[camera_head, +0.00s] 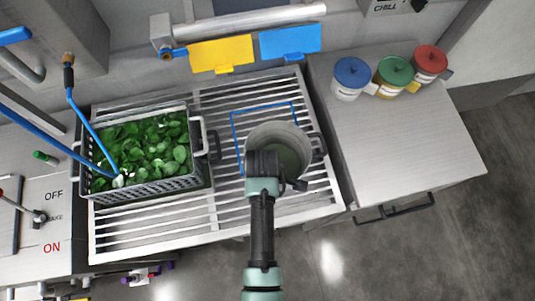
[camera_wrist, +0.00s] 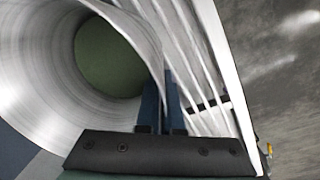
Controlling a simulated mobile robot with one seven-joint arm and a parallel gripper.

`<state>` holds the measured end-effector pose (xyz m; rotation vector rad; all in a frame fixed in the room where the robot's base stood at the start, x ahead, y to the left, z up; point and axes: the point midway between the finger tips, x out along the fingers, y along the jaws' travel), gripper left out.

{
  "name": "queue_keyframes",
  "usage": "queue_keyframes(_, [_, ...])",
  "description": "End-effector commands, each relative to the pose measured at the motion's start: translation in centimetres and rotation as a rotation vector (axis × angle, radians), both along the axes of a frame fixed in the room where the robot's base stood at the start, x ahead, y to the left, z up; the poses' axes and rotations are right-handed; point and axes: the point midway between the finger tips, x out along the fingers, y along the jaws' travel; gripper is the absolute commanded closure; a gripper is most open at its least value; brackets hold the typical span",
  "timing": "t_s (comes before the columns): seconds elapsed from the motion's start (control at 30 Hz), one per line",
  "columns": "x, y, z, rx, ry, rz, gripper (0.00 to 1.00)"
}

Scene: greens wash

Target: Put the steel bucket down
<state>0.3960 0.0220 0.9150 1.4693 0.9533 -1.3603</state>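The steel bucket (camera_head: 283,138) is over the slatted steel rack (camera_head: 222,208), right of the green-filled crate. It covers the right part of a blue square outline (camera_head: 233,130). I look down into its open top, and its inside bottom looks dull green. My gripper (camera_head: 268,162) is at the bucket's near side. In the wrist view, the bucket (camera_wrist: 50,85) lies on its side in the picture, and my gripper's blue fingers (camera_wrist: 162,108) are close together on its wall edge. I cannot tell whether the bucket's base touches the rack.
A grey crate (camera_head: 150,191) of leaves stands on the rack's left, with a blue hose (camera_head: 82,122) over it. Yellow (camera_head: 222,53) and blue (camera_head: 290,41) tags are behind. Blue, green and red-lidded tubs (camera_head: 393,75) stand on the right counter (camera_head: 400,150), whose front is clear.

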Motion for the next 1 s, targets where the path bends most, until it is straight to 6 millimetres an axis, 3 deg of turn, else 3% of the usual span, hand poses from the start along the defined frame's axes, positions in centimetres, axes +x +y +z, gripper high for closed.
queue_keyframes(0.47, [0.40,0.03,-0.45,0.000,-0.012,-0.001,1.00])
queue_keyframes(0.5, [0.05,-0.01,-0.65,0.000,-0.001,-0.001,0.89])
queue_keyframes(0.63, [0.04,-0.01,-0.64,0.000,-0.001,0.000,0.67])
queue_keyframes(1.0, [0.04,0.00,-0.14,0.000,-0.002,0.000,0.67])
